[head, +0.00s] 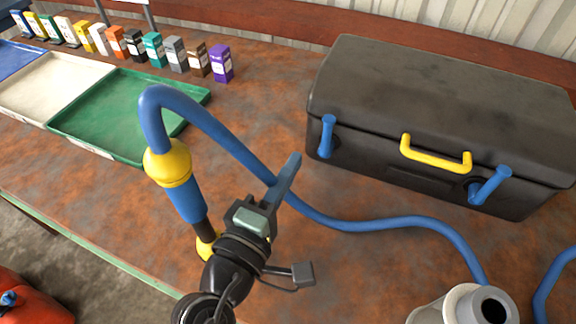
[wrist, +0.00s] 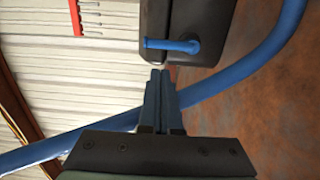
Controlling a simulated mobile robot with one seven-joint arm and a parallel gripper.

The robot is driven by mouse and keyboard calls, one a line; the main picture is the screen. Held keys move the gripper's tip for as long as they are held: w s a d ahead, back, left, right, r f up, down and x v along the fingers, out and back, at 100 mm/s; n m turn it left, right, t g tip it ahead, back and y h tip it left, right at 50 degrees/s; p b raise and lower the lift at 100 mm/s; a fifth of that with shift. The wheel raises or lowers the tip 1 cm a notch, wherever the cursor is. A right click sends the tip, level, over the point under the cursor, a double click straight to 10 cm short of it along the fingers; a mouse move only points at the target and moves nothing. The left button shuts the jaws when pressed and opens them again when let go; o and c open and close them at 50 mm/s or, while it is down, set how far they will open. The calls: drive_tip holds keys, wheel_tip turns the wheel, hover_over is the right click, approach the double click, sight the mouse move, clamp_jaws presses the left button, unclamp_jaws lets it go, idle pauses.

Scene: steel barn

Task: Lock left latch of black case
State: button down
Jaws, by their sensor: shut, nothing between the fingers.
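The black case (head: 430,100) stands at the right of the rusty bench in the head view, its lid down. Its left latch (head: 327,136) is a blue lever standing nearly upright on the front face. The right latch (head: 490,185) is a blue lever tilted up to the right. A yellow handle (head: 436,156) sits between them. My gripper (head: 293,158) is shut and empty, just left of the left latch and apart from it. In the wrist view, the left latch (wrist: 172,45) lies just beyond my closed fingertips (wrist: 160,72).
A blue hose (head: 345,222) loops around my gripper and runs along the bench before the case. Green (head: 130,110) and white (head: 60,80) trays lie at left, with a row of small boxes (head: 175,53) behind. A pale cylinder (head: 465,306) stands at front right.

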sight(328, 135)
drive_tip(key=x, duration=0.7)
drive_tip(key=shift+p, duration=0.3)
drive_tip(key=shift+s+d, duration=0.1)
drive_tip(key=shift+d, duration=0.1)
drive_tip(key=shift+a+r+m, duration=0.1)
drive_tip(key=shift+m, duration=0.2)
